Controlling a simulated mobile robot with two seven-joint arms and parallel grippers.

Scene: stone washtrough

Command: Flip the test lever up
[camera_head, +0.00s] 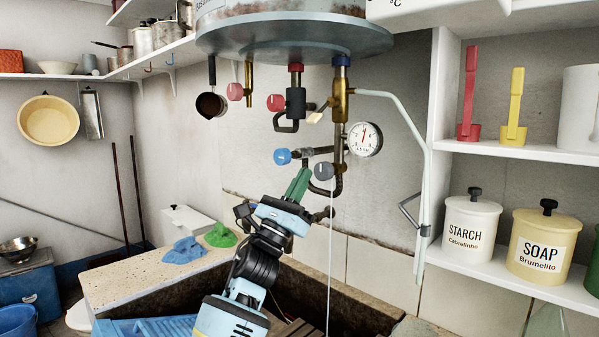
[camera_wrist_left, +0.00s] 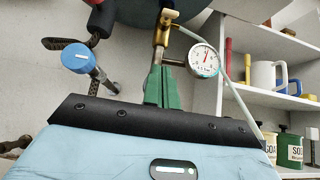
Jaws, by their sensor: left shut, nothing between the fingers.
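A brass valve (camera_head: 340,98) with a blue collar hangs under the round tank. A small lever with a pale tan tip (camera_head: 316,115), which looks like the test lever, sticks out to its left and slants down. In the left wrist view the brass valve (camera_wrist_left: 161,37) is above the fingertips, with the tan lever tip (camera_wrist_left: 169,14) near its top. My left gripper (camera_head: 303,172) has its green fingers shut and empty, pointing up, below the lever and apart from it in the head view. The fingers also show in the left wrist view (camera_wrist_left: 162,70). My right gripper is out of view.
A blue knob (camera_head: 282,156), a dark grey knob (camera_head: 323,170) and a pressure gauge (camera_head: 364,139) surround the pipework near the fingers. A pale pipe (camera_head: 405,112) bends down at the right. Shelves with canisters (camera_head: 471,228) stand right.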

